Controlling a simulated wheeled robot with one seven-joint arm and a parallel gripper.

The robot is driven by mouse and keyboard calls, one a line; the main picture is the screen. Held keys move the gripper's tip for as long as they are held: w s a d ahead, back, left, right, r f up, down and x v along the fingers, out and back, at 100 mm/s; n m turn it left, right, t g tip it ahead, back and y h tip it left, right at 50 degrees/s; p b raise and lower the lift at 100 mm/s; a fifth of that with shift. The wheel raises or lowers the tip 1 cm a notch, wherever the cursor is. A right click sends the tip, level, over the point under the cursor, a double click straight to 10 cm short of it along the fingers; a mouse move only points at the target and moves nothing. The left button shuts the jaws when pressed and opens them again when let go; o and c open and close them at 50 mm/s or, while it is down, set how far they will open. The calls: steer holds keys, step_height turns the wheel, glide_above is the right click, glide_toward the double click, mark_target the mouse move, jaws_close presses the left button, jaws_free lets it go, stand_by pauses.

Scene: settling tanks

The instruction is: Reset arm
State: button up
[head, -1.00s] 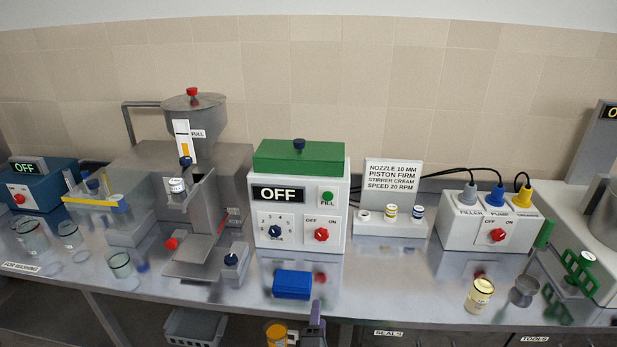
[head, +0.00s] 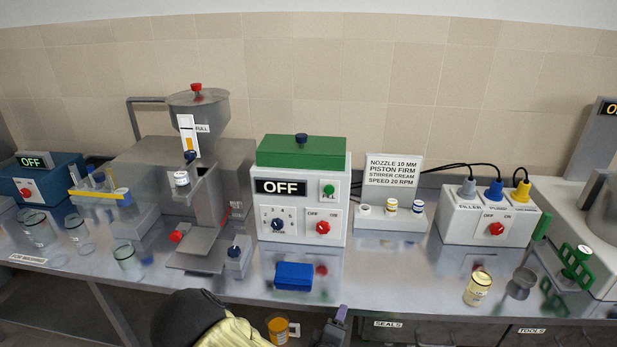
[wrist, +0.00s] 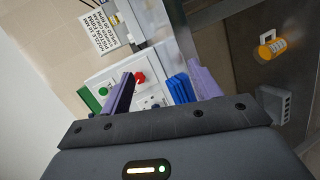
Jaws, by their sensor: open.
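My gripper shows at the bottom edge of the head view, where only a purple finger (head: 337,328) is seen, in front of the bench. In the wrist view my gripper (wrist: 160,72) has its two purple fingers spread wide apart, with nothing held between them. Beyond the fingers, the wrist view shows the white control box with its red knob (wrist: 139,78) and a blue block (wrist: 180,88). The rest of my arm is mostly out of view.
The steel bench carries a hopper machine (head: 197,110), the green-topped control box (head: 300,210), the blue block (head: 294,276), a cream jar (head: 478,288) and glass beakers. An orange jar (head: 277,327) is below the bench edge. A dark rounded, partly yellow shape (head: 188,318) stands at bottom; I cannot identify it.

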steer(key=s+d+r+m+g+y, duration=0.2)
steer(key=s+d+r+m+g, duration=0.2)
steer(key=s+r+m+g, duration=0.1)
steer(key=s+d+r+m+g+y, duration=0.2)
steer(key=s+d+r+m+g, duration=0.2)
steer(key=s+r+m, duration=0.3)
step_height(320, 180, up, 3)
steer(key=shift+s+r+m+g+y, duration=0.15)
steer(key=shift+s+m+g+y, duration=0.2)
steer(key=shift+s+g, duration=0.4)
steer(key=shift+w+d, duration=0.1)
steer(key=shift+w, duration=0.05)
stand_by(0.4)
